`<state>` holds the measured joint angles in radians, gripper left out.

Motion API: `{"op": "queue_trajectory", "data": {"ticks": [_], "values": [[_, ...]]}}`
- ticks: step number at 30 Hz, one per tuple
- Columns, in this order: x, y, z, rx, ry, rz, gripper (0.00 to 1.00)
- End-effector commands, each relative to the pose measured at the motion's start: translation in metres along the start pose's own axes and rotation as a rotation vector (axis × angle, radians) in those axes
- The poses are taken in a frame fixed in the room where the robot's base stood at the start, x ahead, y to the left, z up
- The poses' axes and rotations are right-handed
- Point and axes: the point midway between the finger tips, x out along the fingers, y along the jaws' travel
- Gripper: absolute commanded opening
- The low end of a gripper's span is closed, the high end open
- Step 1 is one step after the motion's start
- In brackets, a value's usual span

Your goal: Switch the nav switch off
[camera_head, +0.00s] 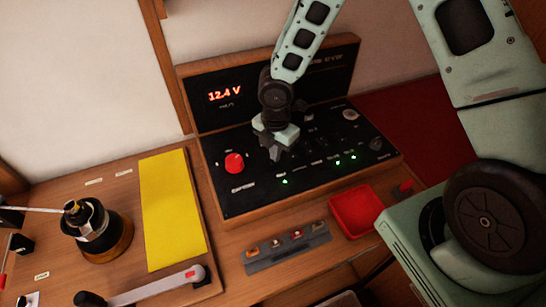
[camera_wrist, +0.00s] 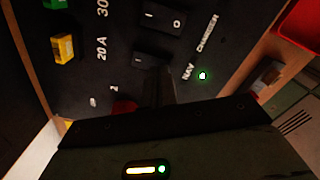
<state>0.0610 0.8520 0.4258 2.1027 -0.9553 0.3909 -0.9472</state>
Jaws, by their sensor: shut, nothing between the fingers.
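The black switch panel (camera_head: 330,190) stands on the wooden bench, with several lit green lamps along its front. A dark rocker (camera_wrist: 151,58) lies near that label, which I take for the nav switch. Its lower part is hidden by my fingers, so I cannot tell its position. My gripper (camera_head: 275,154) is shut and empty, pointing down at the panel; its fingers also show in the wrist view (camera_wrist: 158,90). Contact with the rocker cannot be made out.
Another rocker (camera_wrist: 158,16) sits beside the CHARGER label. A red knob (camera_head: 234,163) stands left of my gripper. A red tray (camera_head: 356,211) lies in front of the panel, and a fuse strip (camera_head: 287,248) lies nearby. The yellow mat (camera_head: 170,210) is bare.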

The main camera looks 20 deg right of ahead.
Motion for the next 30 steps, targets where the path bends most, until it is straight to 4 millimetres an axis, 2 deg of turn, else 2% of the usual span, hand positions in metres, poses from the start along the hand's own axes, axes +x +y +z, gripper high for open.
{"op": "queue_trajectory", "data": {"ticks": [22,30], "values": [[0.011,0.000,0.000,0.000,0.000,0.000,0.00],[0.001,0.000,0.000,0.000,0.000,0.000,0.00]]}}
